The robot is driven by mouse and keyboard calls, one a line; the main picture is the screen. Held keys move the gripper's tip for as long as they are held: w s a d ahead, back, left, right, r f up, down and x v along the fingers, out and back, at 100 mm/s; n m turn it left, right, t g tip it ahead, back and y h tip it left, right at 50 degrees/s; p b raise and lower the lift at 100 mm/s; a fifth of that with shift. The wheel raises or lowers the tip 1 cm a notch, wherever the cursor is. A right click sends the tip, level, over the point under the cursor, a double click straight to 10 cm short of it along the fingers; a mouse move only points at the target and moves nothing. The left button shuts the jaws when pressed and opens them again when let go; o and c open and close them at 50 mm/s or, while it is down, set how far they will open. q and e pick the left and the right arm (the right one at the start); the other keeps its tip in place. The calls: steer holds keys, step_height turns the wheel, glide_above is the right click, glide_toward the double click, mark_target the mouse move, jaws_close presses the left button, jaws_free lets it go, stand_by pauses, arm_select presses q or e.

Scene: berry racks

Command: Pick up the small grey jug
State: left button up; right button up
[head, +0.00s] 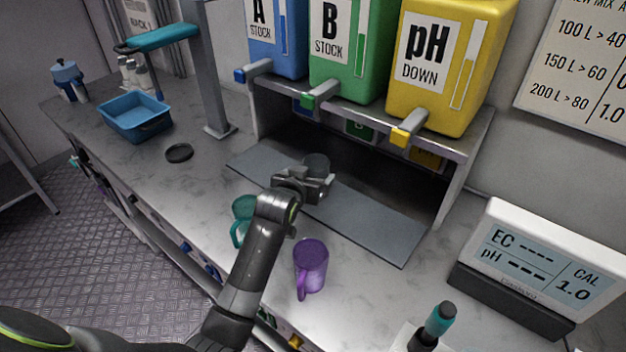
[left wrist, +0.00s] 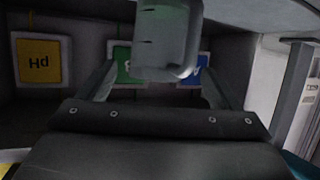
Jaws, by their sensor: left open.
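The small grey jug (head: 316,162) stands on the dark grey mat in front of the low shelf, partly hidden behind my left gripper (head: 318,186). The gripper is open and comes at the jug from the front. In the left wrist view the jug (left wrist: 168,38) shows pale grey, in line with the gap between the two fingers (left wrist: 160,82). I cannot tell whether either finger touches it. My right gripper is not in view.
A purple jug (head: 311,265) and a teal jug (head: 242,212), partly behind my arm, stand on the counter near my left forearm. The shelf (head: 466,160) bears blue, green and yellow tanks with taps above the grey mat (head: 382,232). A meter (head: 540,265) stands at right.

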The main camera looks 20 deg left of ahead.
mark_target(312, 173)
arm_select(q)
steer(key=shift+p+x, duration=0.3)
steer(key=shift+x, duration=1.8)
steer(key=c, duration=1.1)
steer(key=shift+r, duration=0.15)
steer(key=shift+c, duration=0.7)
